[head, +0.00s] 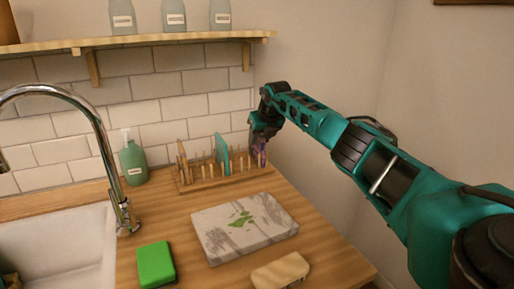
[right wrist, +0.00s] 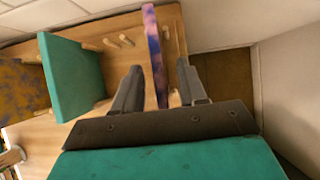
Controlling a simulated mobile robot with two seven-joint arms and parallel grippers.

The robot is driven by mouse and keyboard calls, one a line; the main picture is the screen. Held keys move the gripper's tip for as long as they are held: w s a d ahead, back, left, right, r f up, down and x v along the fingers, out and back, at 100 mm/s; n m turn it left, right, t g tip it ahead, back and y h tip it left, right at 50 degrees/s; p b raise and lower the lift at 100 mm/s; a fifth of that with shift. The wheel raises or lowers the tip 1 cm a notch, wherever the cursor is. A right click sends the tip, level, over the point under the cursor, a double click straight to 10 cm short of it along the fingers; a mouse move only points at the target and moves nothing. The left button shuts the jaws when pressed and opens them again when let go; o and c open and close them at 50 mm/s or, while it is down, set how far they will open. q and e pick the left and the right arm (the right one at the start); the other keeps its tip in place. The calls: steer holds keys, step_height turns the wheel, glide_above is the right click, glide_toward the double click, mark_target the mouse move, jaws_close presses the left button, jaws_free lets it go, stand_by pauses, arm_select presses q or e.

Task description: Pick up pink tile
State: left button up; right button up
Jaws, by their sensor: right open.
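A thin tile with mottled pink, purple and blue colouring (right wrist: 156,55) stands edge-on in the wooden rack in the right wrist view. In the head view it shows as a purple sliver (head: 262,153) at the rack's right end, partly hidden by my gripper. My right gripper (right wrist: 158,72) is open, with one finger on each side of the tile. A gap shows on both sides, wider on the left. In the head view my right gripper (head: 262,138) is over the rack's right end.
The pegged wooden rack (head: 203,186) also holds a teal tile (head: 222,154) and brownish tiles (head: 183,162) to the left. A wall is close on the right. A marble board (head: 215,238), green block (head: 156,265), cream block (head: 281,270), soap bottle (head: 133,163) and sink (head: 60,245) are nearby.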

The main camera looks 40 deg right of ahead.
mark_target(257, 147)
steer(key=shift+b+x, duration=0.35)
steer(key=shift+x, duration=1)
jaws_close()
